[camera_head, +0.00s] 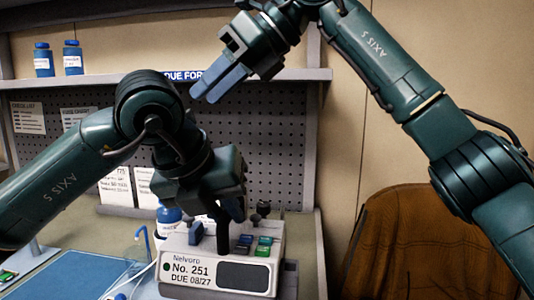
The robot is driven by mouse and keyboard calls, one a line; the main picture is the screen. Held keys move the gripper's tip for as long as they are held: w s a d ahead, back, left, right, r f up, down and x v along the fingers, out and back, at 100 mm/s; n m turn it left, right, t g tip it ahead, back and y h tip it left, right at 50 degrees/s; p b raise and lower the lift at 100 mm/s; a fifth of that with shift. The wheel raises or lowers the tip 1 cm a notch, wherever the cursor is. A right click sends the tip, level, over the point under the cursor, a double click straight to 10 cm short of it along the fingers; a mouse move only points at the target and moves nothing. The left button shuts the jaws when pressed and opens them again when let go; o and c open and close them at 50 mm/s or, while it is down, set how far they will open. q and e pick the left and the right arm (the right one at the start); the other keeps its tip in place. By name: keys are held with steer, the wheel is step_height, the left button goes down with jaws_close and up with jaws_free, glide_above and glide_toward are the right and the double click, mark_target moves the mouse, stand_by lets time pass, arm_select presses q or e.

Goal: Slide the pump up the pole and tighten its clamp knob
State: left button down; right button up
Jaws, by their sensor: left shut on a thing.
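The pump (218,272), a pale box labelled "Nelvoro No. 251 DUE 08/27", is low in the middle of the head view, with a dark screen and coloured keys. My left gripper (222,215) comes down over its top and is shut on it; a dark upright part (222,236) shows below the jaws. The exact grip is partly hidden. A small dark knob (263,208) shows behind the pump's top; I cannot tell if it is the clamp knob. My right gripper (212,88) is high above, blue fingers close together, apart from the pump. I cannot make out the pole.
A shelf (290,75) with two blue bottles (58,59) runs behind my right gripper. A pegboard (270,135) with paper cards is at the back. A blue mat (62,276) and a blue bottle (168,216) are left of the pump. A brown chair (430,245) stands right.

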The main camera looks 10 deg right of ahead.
steer(key=w+d+f+m+h, duration=0.1)
steer(key=w+d+f+h, duration=0.15)
steer(key=f, duration=0.35)
steer(key=m+h, duration=0.2)
steer(key=h, duration=0.3)
glide_above(265, 204)
steer(key=shift+y, duration=0.25)
steer(key=f, duration=0.5)
steer(key=shift+s+d+f, duration=0.1)
steer(key=shift+s+f, duration=0.05)
steer(key=shift+s, duration=0.05)
steer(key=shift+d+f, duration=0.15)
steer(key=shift+f, duration=3.9)
steer(key=shift+c, duration=0.4)
steer(key=c, duration=0.5)
